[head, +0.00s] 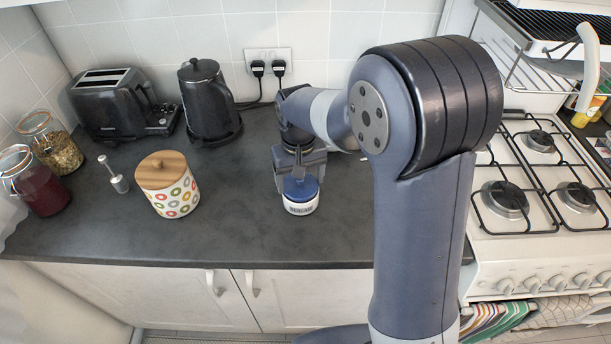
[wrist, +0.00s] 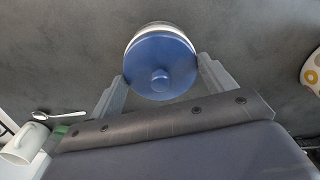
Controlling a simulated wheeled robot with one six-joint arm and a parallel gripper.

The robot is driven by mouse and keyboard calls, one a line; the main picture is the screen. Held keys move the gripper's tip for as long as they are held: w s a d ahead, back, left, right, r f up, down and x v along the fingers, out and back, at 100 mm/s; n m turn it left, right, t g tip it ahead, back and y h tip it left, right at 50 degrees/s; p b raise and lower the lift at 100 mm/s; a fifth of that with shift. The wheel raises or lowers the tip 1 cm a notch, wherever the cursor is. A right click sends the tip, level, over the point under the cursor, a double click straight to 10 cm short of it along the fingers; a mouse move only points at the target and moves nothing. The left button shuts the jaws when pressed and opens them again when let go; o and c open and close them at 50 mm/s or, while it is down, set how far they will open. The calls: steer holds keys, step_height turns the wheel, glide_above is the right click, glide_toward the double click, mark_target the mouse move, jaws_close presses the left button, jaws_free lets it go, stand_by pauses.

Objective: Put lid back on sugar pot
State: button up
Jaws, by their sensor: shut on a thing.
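The sugar pot (head: 300,209) is a small white pot with dark marking on its front, standing on the counter below my gripper. Its blue lid (head: 301,188) is directly over the pot's mouth. In the wrist view the round blue lid (wrist: 160,60), with a knob in its middle, covers most of the pot, and only a pale edge of the pot (wrist: 152,29) shows behind it. My gripper (head: 300,177) points down and is shut on the lid, with one finger on each side. I cannot tell whether the lid rests fully on the rim.
A spotted canister with a wooden lid (head: 168,193) stands to the left, beside a small metal utensil (head: 116,178). Kettle (head: 208,103), toaster (head: 118,105) and jars (head: 42,183) are farther left. The hob (head: 540,190) is right. The wrist view shows a white mug (wrist: 22,147) and spoon (wrist: 57,115).

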steer(key=shift+f, duration=0.15)
stand_by(0.8)
steer(key=o, duration=1)
steer(key=shift+c, duration=0.2)
steer(key=shift+r+p, duration=2.8)
steer(key=shift+r, duration=0.75)
steer(key=shift+c, duration=0.2)
jaws_close()
